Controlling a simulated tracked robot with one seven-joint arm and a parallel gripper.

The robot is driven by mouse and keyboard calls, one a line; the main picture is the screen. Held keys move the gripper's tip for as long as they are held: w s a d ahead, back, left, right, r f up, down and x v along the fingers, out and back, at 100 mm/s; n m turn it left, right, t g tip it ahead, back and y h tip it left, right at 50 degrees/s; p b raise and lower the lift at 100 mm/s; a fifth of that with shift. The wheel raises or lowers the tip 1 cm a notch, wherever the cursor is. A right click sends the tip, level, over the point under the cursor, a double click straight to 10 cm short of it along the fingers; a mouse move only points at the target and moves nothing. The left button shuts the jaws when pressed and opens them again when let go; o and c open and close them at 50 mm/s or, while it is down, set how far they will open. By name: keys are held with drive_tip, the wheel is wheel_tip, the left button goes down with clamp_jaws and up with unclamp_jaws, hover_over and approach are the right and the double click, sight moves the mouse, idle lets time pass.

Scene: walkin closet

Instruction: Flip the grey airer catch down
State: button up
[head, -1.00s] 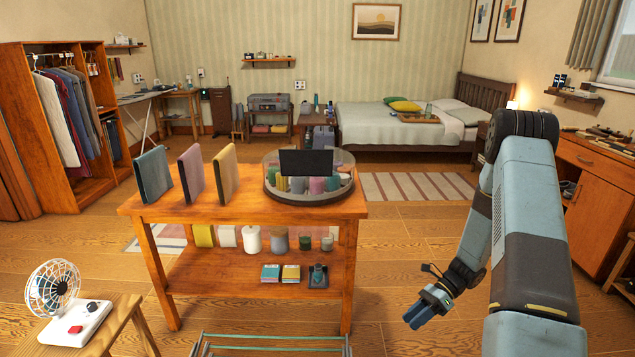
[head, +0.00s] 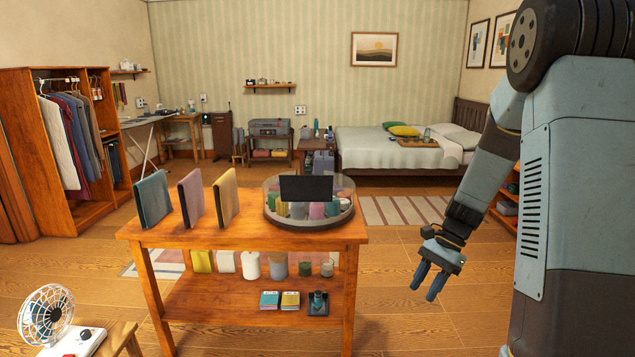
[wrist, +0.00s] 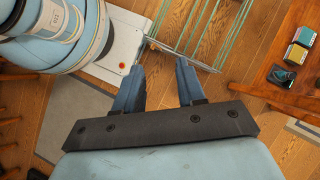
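The airer (wrist: 206,28), a rack of thin green lines in a grey metal frame, shows at the top of the wrist view. It is out of the head view. I cannot pick out the grey catch for certain; a grey bar (wrist: 183,54) of the frame lies just beyond my fingertips in the picture. My gripper (head: 424,292) is open and empty, right of the wooden table in the head view. In the wrist view my gripper (wrist: 161,66) shows two blue fingers apart with nothing between them. Its distance to the airer is hard to tell.
A wooden table (head: 260,237) with upright folded cloths and a round organiser (head: 308,220) stands ahead. A white fan (head: 47,314) is on a stool at the lower left. The floor (head: 400,320) right of the table is clear. A bed (head: 375,148) stands far back.

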drive_tip(key=s+a+r+n+t+h, duration=0.1)
drive_tip(key=s+r+n+t, duration=0.3)
drive_tip(key=s+r, duration=0.5)
drive_tip(key=s+a+r+n+t+h, duration=0.1)
drive_tip(key=s+r+n+t+h, duration=0.3)
drive_tip(key=s+r+n, duration=0.3)
drive_tip(key=shift+s+a+r+t+h, duration=0.4)
drive_tip(key=shift+s+r, duration=1.2)
drive_tip(key=shift+r, duration=2.15)
drive_tip(key=shift+d, duration=0.1)
